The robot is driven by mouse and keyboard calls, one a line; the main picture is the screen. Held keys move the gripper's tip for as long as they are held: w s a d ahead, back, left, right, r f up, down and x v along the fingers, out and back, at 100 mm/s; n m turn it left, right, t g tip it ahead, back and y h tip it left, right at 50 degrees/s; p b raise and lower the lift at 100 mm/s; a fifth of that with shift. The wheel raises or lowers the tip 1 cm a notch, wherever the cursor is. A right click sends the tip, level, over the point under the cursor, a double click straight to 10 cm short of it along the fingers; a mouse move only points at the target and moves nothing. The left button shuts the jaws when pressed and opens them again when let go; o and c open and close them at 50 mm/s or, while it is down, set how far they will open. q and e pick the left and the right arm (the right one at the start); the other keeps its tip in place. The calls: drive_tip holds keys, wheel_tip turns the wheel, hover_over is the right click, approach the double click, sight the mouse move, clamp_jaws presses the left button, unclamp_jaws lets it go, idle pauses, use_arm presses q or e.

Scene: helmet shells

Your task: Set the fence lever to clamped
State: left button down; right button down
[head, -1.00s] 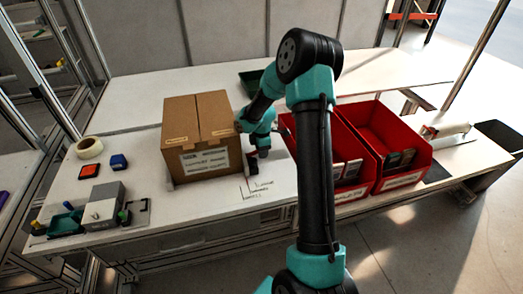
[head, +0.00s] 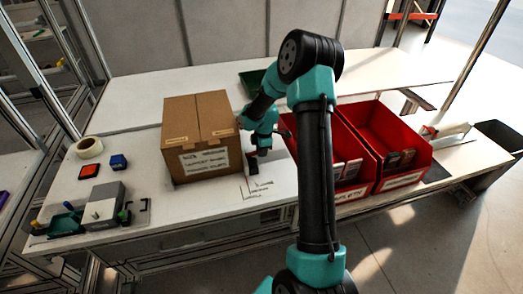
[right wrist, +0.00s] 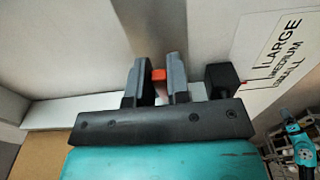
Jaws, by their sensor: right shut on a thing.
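In the right wrist view, a small orange-red lever (right wrist: 158,75) sits between the two fingers of my right gripper (right wrist: 155,80), which is shut on it. A black block (right wrist: 222,78) stands just right of the fingers. A pale strip, which looks like part of the fence (right wrist: 60,113), runs behind the gripper. In the head view my right gripper (head: 253,164) is low over the bench, at the right side of the cardboard box (head: 205,150). The lever is too small to make out there, and its setting cannot be told. My left gripper is not in view.
A size label (right wrist: 283,50) reading large, medium and small lies right of the gripper. Two red bins (head: 407,140) stand further right. Tape (head: 89,147), small coloured blocks (head: 119,162) and a grey device (head: 102,207) lie at the left. Bench in front of the box is clear.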

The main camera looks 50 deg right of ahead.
drive_tip(key=shift+f+t+y, duration=0.7)
drive_tip(key=shift+y, duration=0.3)
drive_tip(key=c, duration=1.1)
unclamp_jaws()
drive_tip(key=shift+d+r, duration=0.1)
drive_tip(key=shift+r, duration=0.05)
drive_tip(key=v, duration=1.7)
drive_tip(key=shift+s+d, duration=0.1)
drive_tip(key=shift+d, duration=0.05)
